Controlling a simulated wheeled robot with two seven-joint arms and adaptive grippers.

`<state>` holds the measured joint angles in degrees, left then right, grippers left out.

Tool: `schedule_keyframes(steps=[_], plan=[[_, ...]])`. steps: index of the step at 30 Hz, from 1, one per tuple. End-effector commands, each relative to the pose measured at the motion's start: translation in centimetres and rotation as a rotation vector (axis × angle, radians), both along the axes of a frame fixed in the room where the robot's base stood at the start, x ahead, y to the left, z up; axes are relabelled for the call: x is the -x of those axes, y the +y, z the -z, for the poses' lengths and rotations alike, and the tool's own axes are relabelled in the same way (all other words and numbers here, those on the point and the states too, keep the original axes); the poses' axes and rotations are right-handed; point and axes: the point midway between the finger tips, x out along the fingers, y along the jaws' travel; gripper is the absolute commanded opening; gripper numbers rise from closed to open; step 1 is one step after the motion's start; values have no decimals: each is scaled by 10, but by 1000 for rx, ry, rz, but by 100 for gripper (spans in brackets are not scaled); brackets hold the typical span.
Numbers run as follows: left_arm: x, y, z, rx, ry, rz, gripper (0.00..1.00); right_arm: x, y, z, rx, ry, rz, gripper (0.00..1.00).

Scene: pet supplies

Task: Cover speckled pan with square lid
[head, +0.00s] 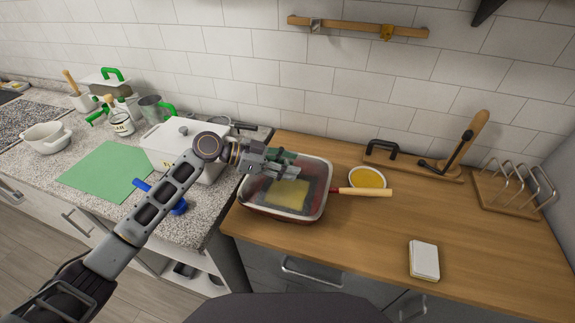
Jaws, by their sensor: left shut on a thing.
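The pan (252,211) is red-sided and roughly square. It sits at the left end of the wooden counter, with its red and wooden handle (365,192) pointing right. A square see-through lid with a pale rim (322,205) lies over the pan's opening. A yellow piece shows through it. My left gripper (276,166) is over the back left part of the lid, shut on it. The fingers hide the lid's grip. I cannot tell whether the lid rests fully on the pan's rim. My right gripper is out of view.
A yellow-filled bowl (367,178) stands just behind the pan handle. A white box (181,148) stands left of the pan. A white block (424,260), a wooden board with a dark handle (410,163) and a wire rack (520,185) are to the right. The wooden counter's middle is clear.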

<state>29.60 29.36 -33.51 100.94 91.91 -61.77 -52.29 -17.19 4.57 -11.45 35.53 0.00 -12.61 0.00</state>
Motion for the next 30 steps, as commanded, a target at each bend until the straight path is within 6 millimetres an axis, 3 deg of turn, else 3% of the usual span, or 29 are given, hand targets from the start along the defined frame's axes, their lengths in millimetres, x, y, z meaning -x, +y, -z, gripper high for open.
schedule_keyframes(steps=[25, 26, 30], plan=[[0, 0, 0, 3, -3, 0, 0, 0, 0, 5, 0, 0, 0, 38], [0, 0, 0, 3, -3, 0, 46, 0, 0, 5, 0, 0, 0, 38], [0, 0, 0, 2, -2, 0, 64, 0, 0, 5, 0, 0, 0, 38]])
